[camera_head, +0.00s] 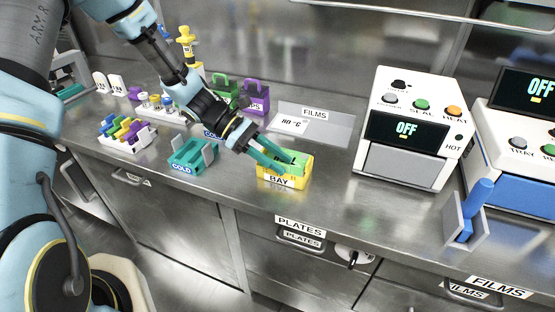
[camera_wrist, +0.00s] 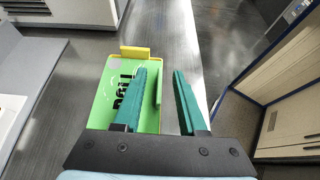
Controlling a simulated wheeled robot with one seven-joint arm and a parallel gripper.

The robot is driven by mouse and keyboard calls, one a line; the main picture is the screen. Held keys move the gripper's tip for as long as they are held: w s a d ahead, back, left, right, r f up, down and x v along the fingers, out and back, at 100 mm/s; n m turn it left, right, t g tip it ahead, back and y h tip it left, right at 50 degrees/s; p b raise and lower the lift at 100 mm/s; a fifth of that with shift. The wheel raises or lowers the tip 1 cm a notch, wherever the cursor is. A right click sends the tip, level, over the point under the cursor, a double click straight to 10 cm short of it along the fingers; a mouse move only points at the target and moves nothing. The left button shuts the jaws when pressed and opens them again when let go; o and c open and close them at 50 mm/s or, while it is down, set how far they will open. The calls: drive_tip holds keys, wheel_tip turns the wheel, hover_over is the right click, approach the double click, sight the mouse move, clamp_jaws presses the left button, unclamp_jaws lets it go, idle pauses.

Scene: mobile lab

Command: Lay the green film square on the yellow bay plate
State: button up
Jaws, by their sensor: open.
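The yellow bay (camera_head: 307,172), labelled BAY, stands on the bench near its front edge. The green film square (camera_head: 298,156) shows at its top. In the wrist view the green film (camera_wrist: 100,110) lies flat inside the yellow rim (camera_wrist: 135,52), with dark lettering, and covers the plate beneath, which I cannot see. My gripper (camera_head: 280,165) reaches down at the bay from the upper left. Its teal fingers are apart in the wrist view (camera_wrist: 165,75), the left one over the film and the right one beyond the bay's wall.
A teal COLD rack (camera_head: 190,154) stands left of the bay. A grey FILMS mat (camera_head: 335,130) lies behind it. A white sealing machine (camera_head: 412,125) reading OFF stands to the right, with a blue-handled tool (camera_head: 478,200) in a holder. Bare bench lies between bay and machine.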

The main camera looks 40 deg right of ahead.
drive_tip(key=b+v, duration=0.2)
drive_tip(key=v, duration=0.8)
drive_tip(key=shift+w+a, duration=0.2)
drive_tip(key=shift+w, duration=0.15)
drive_tip(key=shift+r, duration=0.1)
drive_tip(key=w+a+r+m+t+y, duration=0.1)
drive_tip(key=a+m+t+y, duration=0.2)
drive_tip(key=a, duration=1.3)
drive_tip(key=w+a+r+m+t+y, duration=0.1)
drive_tip(key=a+t, duration=0.7)
drive_tip(key=a, duration=0.8)
drive_tip(key=r+m+y, duration=0.1)
drive_tip(key=m+y, duration=0.1)
drive_tip(key=m, duration=0.1)
drive_tip(key=shift+w+a+m+t, duration=0.2)
drive_tip(key=shift+w+m+t, duration=0.15)
drive_tip(key=shift+m+t, duration=0.05)
